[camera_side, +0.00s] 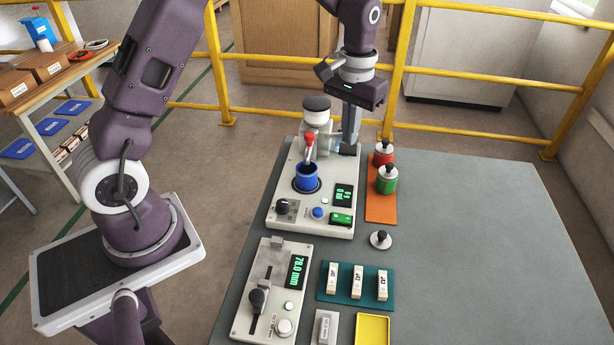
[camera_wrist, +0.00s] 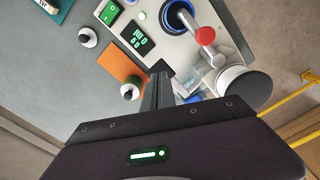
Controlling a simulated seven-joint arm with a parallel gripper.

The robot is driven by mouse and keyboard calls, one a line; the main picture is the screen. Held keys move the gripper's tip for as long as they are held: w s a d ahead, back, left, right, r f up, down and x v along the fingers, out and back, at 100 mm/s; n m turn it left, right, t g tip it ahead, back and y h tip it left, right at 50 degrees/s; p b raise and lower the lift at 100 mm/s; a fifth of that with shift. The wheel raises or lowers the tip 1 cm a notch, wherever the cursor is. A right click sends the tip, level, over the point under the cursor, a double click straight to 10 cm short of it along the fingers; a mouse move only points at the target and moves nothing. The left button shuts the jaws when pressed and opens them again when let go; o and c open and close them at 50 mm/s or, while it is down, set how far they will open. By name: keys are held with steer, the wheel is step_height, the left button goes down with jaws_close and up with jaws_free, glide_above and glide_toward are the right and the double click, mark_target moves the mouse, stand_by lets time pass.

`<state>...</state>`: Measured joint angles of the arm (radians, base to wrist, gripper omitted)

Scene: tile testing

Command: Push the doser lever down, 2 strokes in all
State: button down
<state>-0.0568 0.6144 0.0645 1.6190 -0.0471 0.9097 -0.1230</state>
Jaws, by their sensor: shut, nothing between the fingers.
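The doser (camera_side: 285,190) is a pale machine on the grey table. Its lever has a red knob (camera_side: 309,140), which also shows in the wrist view (camera_wrist: 205,35). A blue cup (camera_side: 307,177) stands on the doser in front of the lever, and a dark-capped hopper (camera_side: 316,104) rises behind it. My gripper (camera_side: 349,150) is shut and empty, pointing down at the doser's back right, apart from the red knob. In the wrist view my gripper's fingers (camera_wrist: 159,75) show beside the doser. The doser's display (camera_side: 343,195) is lit green, too small to read surely.
An orange mat (camera_side: 381,214) with a red canister (camera_side: 383,153) and a green canister (camera_side: 387,180) lies just right of the doser. A gauge reading 78.0 mm (camera_side: 258,290) and a teal mat (camera_side: 345,299) with tiles are in front. The table's right side is clear. Yellow rails (camera_side: 470,72) stand behind.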

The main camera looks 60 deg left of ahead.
mark_target(349, 148)
stand_by(0.5)
steer(key=shift+f, duration=1.6)
steer(key=shift+r, duration=1.6)
steer(key=shift+f, duration=1.65)
steer(key=shift+r, duration=1.65)
